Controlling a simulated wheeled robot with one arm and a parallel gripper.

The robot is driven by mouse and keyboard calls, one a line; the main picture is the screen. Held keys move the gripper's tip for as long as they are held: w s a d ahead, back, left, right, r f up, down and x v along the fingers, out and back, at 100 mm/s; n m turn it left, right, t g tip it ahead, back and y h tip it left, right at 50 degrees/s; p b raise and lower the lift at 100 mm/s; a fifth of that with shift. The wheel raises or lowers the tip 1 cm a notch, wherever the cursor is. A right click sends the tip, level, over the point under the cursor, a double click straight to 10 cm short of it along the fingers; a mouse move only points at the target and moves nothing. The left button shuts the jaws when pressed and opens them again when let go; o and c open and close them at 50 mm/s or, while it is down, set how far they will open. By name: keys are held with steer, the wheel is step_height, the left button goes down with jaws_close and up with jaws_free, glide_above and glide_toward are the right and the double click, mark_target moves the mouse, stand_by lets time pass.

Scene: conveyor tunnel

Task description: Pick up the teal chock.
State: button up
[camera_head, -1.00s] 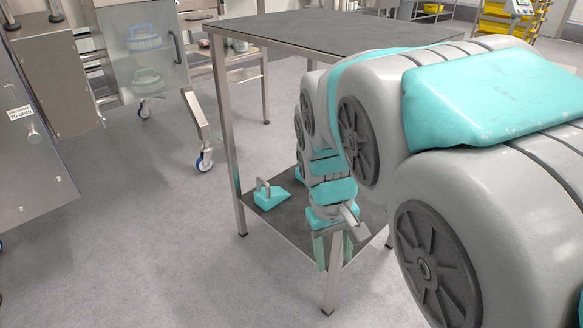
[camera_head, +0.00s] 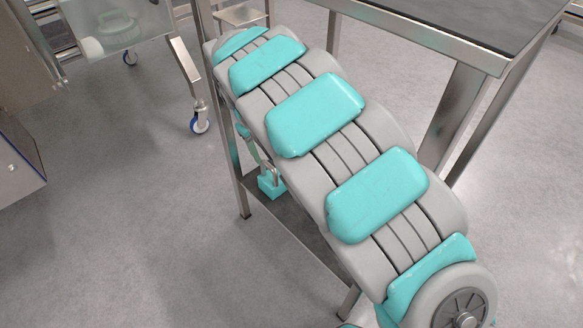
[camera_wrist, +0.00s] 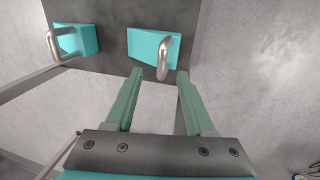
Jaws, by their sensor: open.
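A teal chock (camera_wrist: 142,44) with a bent metal handle lies on a dark shelf in the wrist view. Its handle (camera_wrist: 163,58) stands up between and just ahead of my fingertips. My gripper (camera_wrist: 157,76) is open and empty, with its green fingers pointing at this chock. A second teal chock (camera_wrist: 84,40) with a similar handle is to the left of it. In the head view one teal chock (camera_head: 270,187) shows low on the shelf, partly hidden by my arm. My arm also hides most of the gripper there.
The chocks are on the lower shelf (camera_head: 290,222) of a metal table, near its edge. The dark tabletop (camera_head: 470,20) and metal legs stand above and around it. A wheeled cabinet (camera_head: 115,25) stands at the upper left. Open grey floor lies to the left.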

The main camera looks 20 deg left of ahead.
mark_target(268, 164)
steer(key=f, duration=0.3)
steer(key=shift+w, duration=0.2)
steer(key=f, duration=0.3)
steer(key=f+b, duration=0.1)
steer(key=f, duration=0.1)
steer(key=shift+w+d, duration=0.15)
steer(key=shift+w, duration=0.2)
steer(key=shift+r, duration=0.1)
steer(key=shift+c, duration=0.2)
jaws_close()
stand_by(0.6)
